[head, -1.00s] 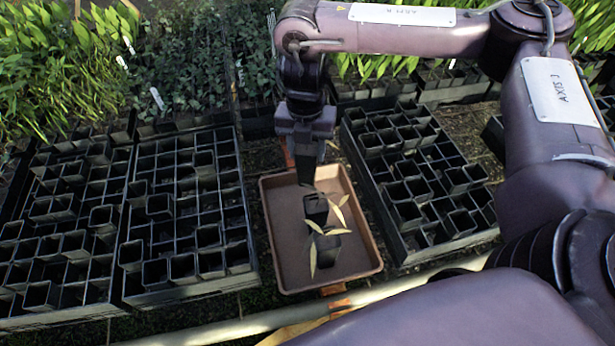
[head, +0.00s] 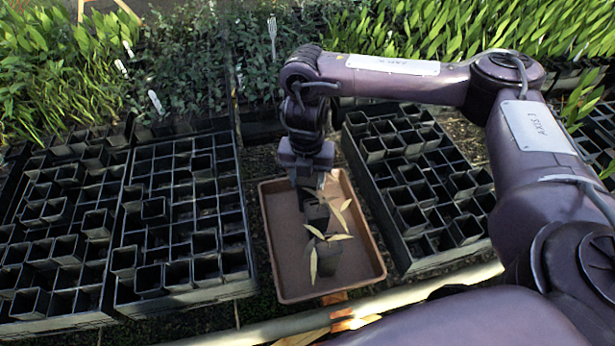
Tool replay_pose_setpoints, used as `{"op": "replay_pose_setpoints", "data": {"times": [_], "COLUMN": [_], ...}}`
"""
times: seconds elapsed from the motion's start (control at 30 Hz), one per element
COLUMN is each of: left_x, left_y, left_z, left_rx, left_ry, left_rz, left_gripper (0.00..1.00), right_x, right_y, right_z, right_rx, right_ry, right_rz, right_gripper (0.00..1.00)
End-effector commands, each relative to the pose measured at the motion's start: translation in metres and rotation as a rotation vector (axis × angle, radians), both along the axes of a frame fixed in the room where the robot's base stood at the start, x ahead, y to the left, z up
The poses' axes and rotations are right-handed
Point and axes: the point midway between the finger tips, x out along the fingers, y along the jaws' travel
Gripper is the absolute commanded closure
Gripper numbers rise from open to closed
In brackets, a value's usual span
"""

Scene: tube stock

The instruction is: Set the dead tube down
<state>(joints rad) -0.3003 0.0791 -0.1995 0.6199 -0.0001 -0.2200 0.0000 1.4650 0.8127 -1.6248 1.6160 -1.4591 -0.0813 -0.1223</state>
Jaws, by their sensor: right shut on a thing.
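A brown tray (head: 285,270) lies on the ground between the racks. A black tube (head: 327,260) with dry, pale leaves stands in its front half. Just behind it is another dark tube (head: 317,216) with withered tan leaves, directly under my right gripper (head: 314,191). My right gripper points down over the tray and is shut on this rear dead tube. Its fingers are small and partly hidden among the leaves. I cannot tell whether the held tube touches the tray floor. My left gripper is not in view.
Black racks of square tubes stand left (head: 190,215) and right (head: 425,190) of the tray. Green seedlings fill the back, with white labels at upper left. A pale rail (head: 400,294) crosses in front. The tray's left and front floor is bare.

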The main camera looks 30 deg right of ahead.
Motion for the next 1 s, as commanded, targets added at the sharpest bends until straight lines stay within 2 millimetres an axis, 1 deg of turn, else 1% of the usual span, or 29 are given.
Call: {"op": "replay_pose_setpoints", "data": {"times": [0.03,0.17,0.2,0.43,0.53,0.67,0.9,1.0], "left_x": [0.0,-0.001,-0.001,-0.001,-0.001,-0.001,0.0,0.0], "left_y": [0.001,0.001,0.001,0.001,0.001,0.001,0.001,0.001], "left_z": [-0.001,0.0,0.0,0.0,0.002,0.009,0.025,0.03], "left_rx": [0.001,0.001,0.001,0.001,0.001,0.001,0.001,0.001], "left_ry": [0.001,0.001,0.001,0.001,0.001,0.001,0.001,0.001], "left_rz": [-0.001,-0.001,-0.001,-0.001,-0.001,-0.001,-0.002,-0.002], "left_gripper": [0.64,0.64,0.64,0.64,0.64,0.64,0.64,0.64], "right_x": [0.0,0.0,0.0,0.0,0.001,0.002,0.002,0.002], "right_y": [0.0,0.0,0.0,0.0,0.0,0.0,0.001,0.001], "right_z": [-0.001,-0.001,-0.001,0.0,0.005,0.025,0.078,0.096], "right_rx": [0.0,0.0,0.0,0.0,0.0,-0.001,-0.002,-0.001], "right_ry": [0.0,0.0,0.0,0.0,-0.002,-0.006,-0.007,-0.005], "right_rz": [0.0,0.0,0.0,0.0,0.0,0.002,0.002,0.002], "right_gripper": [0.53,0.36,0.34,0.34,0.34,0.34,0.34,0.34]}}
